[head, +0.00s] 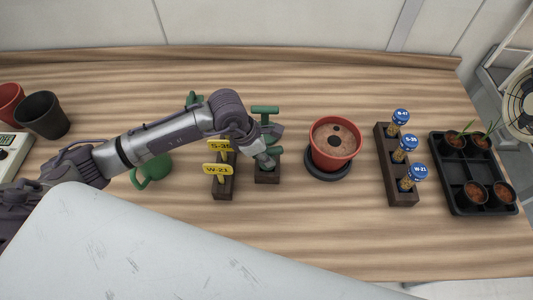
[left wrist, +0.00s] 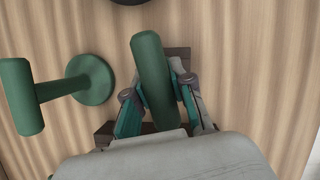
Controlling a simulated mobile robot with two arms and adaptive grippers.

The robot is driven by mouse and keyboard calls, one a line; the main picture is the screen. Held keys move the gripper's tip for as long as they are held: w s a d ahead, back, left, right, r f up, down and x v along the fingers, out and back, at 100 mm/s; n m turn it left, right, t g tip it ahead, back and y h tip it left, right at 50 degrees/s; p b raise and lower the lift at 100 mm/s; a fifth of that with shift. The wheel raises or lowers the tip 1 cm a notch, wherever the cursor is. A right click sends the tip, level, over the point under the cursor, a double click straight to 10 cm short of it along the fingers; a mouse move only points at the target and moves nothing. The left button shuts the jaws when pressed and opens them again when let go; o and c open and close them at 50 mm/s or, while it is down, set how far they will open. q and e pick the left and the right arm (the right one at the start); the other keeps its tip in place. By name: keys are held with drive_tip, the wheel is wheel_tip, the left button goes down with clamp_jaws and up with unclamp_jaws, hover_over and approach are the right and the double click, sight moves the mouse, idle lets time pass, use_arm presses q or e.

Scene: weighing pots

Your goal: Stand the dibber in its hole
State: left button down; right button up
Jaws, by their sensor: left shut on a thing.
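My left gripper (head: 266,160) is shut on the dibber, whose thick green handle (left wrist: 154,75) shows between the fingers in the left wrist view (left wrist: 160,98). The handle leans slightly in that view. A dark wooden block (head: 267,177) lies directly under the gripper; its ends also show in the left wrist view (left wrist: 178,52). The dibber's lower end and the block's hole are hidden by the handle and fingers, so I cannot tell whether the tip is in the hole. My right gripper is not in view.
A green T-handled tamper (head: 265,111) stands just behind the block. A yellow-label rack (head: 224,186) is close on the left, with a green can (head: 152,169) beyond. A terracotta pot (head: 333,145), blue-label rack (head: 401,185) and black tray (head: 468,201) stand to the right.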

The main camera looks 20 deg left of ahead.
use_arm(q)
drive_tip(key=shift+c, duration=1.8)
unclamp_jaws()
drive_tip(key=shift+p+v, duration=2.15)
drive_tip(key=shift+v, duration=1.6)
drive_tip(key=shift+r, duration=0.15)
drive_tip(key=shift+r+p, duration=1)
drive_tip(key=shift+r, duration=0.9)
